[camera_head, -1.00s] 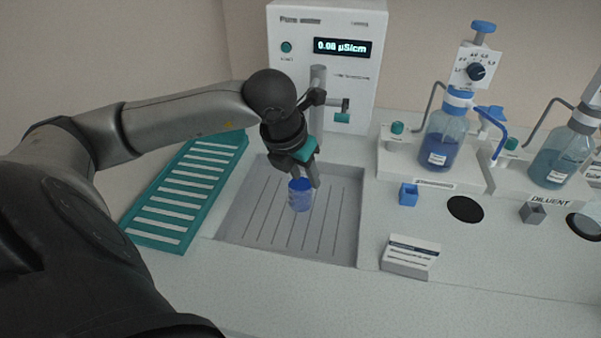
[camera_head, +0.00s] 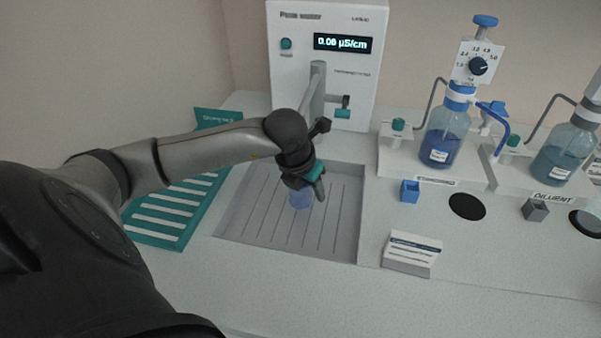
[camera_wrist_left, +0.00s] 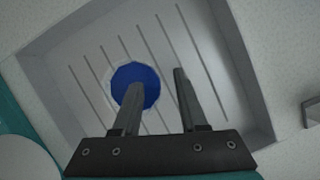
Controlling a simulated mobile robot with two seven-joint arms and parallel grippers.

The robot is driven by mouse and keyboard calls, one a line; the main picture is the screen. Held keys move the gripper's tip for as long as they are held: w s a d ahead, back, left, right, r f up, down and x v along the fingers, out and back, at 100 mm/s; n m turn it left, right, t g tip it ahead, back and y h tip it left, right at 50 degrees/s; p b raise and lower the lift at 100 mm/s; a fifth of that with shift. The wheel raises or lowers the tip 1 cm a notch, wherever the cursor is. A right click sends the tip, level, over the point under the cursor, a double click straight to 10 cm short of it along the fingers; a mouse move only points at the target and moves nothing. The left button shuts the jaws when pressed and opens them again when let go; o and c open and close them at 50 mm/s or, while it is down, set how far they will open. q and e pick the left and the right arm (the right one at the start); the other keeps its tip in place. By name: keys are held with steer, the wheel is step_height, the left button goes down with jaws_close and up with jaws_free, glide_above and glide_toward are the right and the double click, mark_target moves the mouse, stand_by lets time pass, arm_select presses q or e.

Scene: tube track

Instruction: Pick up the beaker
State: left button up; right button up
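The blue beaker (camera_head: 300,199) stands in the grey ribbed tray (camera_head: 256,236) below the pure water unit. My left gripper (camera_head: 316,192) is over the beaker and hides its upper part in the head view. In the left wrist view the gripper (camera_wrist_left: 157,90) is open, with its two fingers apart. I see nothing held between the fingers. Whether a finger touches the beaker cannot be told. My right gripper is not in view.
The white pure water unit (camera_head: 327,95) stands behind the tray, its grey spout close to my gripper. A teal rack (camera_head: 150,236) lies left. Bottles of blue (camera_head: 441,148) and teal liquid (camera_head: 561,158) stand right. A white label block (camera_head: 411,256) sits in front.

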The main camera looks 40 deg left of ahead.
arm_select(q)
jaws_close()
stand_by(0.5)
steer(key=shift+r, duration=0.15)
